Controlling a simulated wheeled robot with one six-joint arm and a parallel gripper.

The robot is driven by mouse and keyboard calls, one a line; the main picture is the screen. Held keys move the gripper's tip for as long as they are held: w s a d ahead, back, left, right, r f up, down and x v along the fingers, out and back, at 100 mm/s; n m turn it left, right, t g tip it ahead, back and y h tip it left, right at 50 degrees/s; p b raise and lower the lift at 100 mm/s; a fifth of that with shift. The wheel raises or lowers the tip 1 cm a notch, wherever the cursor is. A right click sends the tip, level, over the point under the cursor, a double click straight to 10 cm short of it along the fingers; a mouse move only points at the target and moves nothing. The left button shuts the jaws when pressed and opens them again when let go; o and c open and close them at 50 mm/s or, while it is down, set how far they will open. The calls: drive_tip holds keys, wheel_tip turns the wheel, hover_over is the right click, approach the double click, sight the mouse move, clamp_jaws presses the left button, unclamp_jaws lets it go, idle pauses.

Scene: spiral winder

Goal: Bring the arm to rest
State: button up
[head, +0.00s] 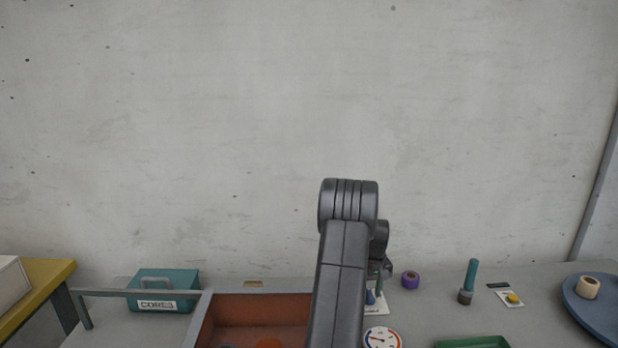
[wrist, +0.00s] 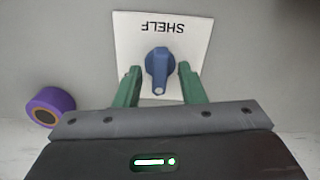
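My gripper (wrist: 159,69) is open in the wrist view, its two green fingers spread and nothing held. A blue knob (wrist: 158,62) on a white plate marked SHELF (wrist: 190,40) shows between the fingers, with a gap on each side. How far the fingertips are from the plate is hard to tell. In the head view my arm rises in the middle and hides most of the gripper (head: 386,270). Part of the blue knob (head: 371,297) and the plate (head: 376,309) shows just right of the arm.
A purple roll (head: 410,280) is close right of the gripper. A gauge (head: 383,338), a teal upright cylinder (head: 471,272) and a blue disc (head: 577,300) with a beige roll (head: 588,287) stand rightward. Left are a teal box (head: 178,283) and a brown tray (head: 262,305).

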drive_tip(key=n, duration=0.4)
drive_tip(key=shift+p, duration=0.35)
drive_tip(key=shift+n+p, duration=0.3)
drive_tip(key=shift+n, duration=1.4)
